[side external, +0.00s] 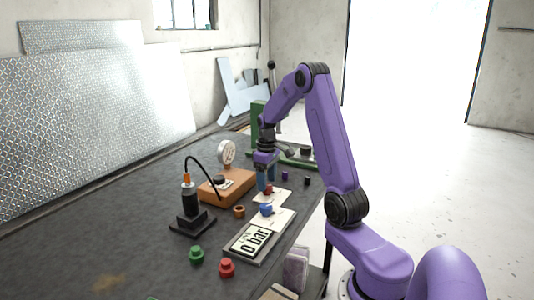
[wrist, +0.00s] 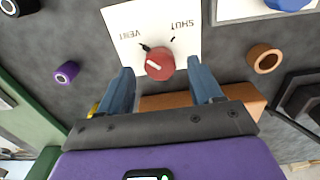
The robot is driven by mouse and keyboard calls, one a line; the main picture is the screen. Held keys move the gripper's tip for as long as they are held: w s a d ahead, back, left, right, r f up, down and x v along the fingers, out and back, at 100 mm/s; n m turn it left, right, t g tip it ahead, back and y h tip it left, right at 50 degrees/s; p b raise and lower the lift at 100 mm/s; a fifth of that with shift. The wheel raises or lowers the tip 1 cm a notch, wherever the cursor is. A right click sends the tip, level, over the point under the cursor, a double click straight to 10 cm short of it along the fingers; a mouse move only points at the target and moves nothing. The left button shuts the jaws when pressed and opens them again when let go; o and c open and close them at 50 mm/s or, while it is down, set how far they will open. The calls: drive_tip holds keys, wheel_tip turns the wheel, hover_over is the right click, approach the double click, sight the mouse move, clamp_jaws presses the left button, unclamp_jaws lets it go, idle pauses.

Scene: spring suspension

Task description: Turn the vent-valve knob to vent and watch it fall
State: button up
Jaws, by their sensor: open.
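The red vent-valve knob (wrist: 160,66) sits on a white plate (wrist: 124,22) printed VENT and SHUT, which reads upside down in the wrist view. A white line on the knob points up-left, towards the VENT side. My gripper (wrist: 163,75) is open, with one blue finger on each side of the knob; I cannot tell whether either touches it. In the side view my gripper (side external: 265,184) points down over the red knob (side external: 268,190), which it partly hides. A display (side external: 251,242) reads 0 bar. A black cylinder unit (side external: 190,205) with a hose stands left.
A round gauge (side external: 226,152) stands by an orange block (side external: 232,187). A blue knob (side external: 266,209) sits close in front of the red one. A copper ring (side external: 239,211), green knob (side external: 196,254) and red knob (side external: 227,267) stand nearby. The bench's left part is clear.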

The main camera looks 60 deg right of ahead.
wheel_tip(320, 180, up, 16)
idle(0.4)
drive_tip(key=shift+f, duration=0.1)
drive_tip(key=s+a+f+n, duration=0.1)
drive_tip(key=a+f+n, duration=0.15)
drive_tip(key=a, duration=0.95)
drive_tip(key=s+a+f+n, duration=0.1)
drive_tip(key=a+n, duration=0.2)
drive_tip(key=a, duration=0.9)
drive_tip(key=s+a+f+n, duration=0.3)
drive_tip(key=s+a, duration=0.2)
drive_tip(key=s, duration=0.6)
drive_tip(key=s+a+f+n, duration=0.3)
drive_tip(key=s+a+n, duration=0.1)
drive_tip(key=s, duration=0.7)
drive_tip(key=shift+s+a+f, duration=0.2)
drive_tip(key=shift+a+f, duration=0.15)
drive_tip(key=shift+a, duration=0.3)
